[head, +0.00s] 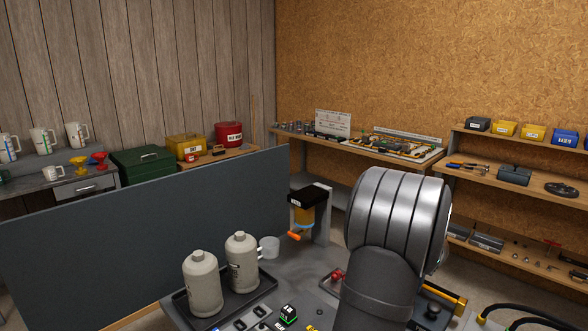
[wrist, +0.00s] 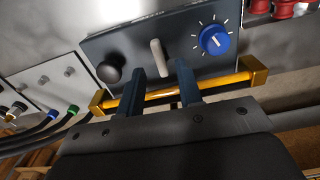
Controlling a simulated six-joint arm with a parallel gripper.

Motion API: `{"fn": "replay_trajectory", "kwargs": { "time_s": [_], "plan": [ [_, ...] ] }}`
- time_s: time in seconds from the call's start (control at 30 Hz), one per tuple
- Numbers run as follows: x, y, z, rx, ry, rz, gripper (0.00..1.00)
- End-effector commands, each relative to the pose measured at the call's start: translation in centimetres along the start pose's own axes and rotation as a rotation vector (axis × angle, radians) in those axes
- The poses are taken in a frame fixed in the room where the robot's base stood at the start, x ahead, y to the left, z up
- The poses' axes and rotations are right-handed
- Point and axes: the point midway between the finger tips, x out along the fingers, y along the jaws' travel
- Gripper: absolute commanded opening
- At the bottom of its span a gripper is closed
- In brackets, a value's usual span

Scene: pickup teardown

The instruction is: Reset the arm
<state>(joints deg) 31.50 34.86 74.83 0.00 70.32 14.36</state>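My gripper (wrist: 160,76) shows in the wrist view with its two dark blue fingers apart and nothing seen between their tips. Beyond the tips is a grey panel (wrist: 135,50) with a black round knob (wrist: 111,68), a pale upright lever (wrist: 159,57) and a blue dial (wrist: 214,39) with white marks. The lever lies roughly in line with the gap; I cannot tell whether a finger touches it. A yellow bar (wrist: 218,84) runs across behind the fingers. In the head view my silver arm hides the gripper and most of this panel.
Two beige bottles (head: 203,283) (head: 241,262) stand in a dark tray on the bench, left of my arm. A black and amber unit (head: 305,206) stands behind. Red parts (wrist: 290,8) and black cables (wrist: 60,124) flank the panel. A grey partition (head: 130,245) closes the left.

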Motion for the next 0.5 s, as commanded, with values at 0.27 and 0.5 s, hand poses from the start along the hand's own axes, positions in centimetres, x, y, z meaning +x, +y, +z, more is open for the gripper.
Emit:
{"fn": "replay_trajectory", "kwargs": {
  "time_s": [0.27, 0.5],
  "plan": [
    [2.7, 0.0, 0.0, -0.112, 0.001, 0.0, 0.33],
    [2.7, 0.0, 0.0, -0.308, 0.0, 0.0, 0.33]
  ]
}}
